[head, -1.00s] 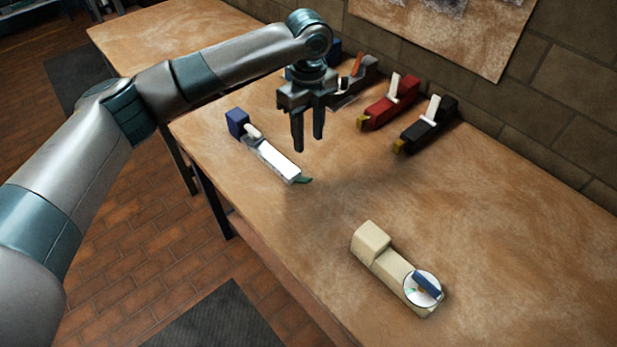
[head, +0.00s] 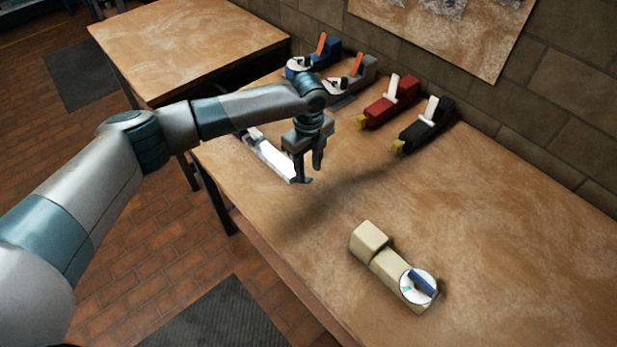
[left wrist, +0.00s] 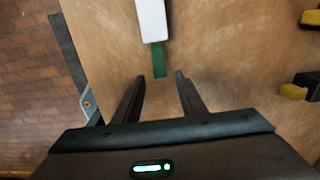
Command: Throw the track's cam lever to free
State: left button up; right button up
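A long narrow track-like piece with a white top (head: 272,155) lies on the table; my left gripper and arm hide parts of it. In the left wrist view its white bar (left wrist: 151,18) ends in a green tab (left wrist: 159,62). My left gripper (head: 309,174) points down at that green end. In the left wrist view the fingers of the left gripper (left wrist: 157,78) are apart with nothing between them, the tab just beyond them. I cannot tell if they touch it. A cream block (head: 385,262) carries a white disc with a blue lever (head: 422,283). My right gripper is not in view.
Red (head: 388,103) and black (head: 426,126) units with white levers stand near the wall. Blue (head: 326,52) and grey (head: 360,72) units with orange levers stand behind my left gripper. The wooden table (head: 500,235) is clear between the wall units and cream block.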

aim_at(308, 180)
pick_arm(q)
jog(key=shift+f+p, duration=0.65)
jog(key=shift+f, duration=2.45)
jog(key=shift+c, duration=0.4)
grip_shut()
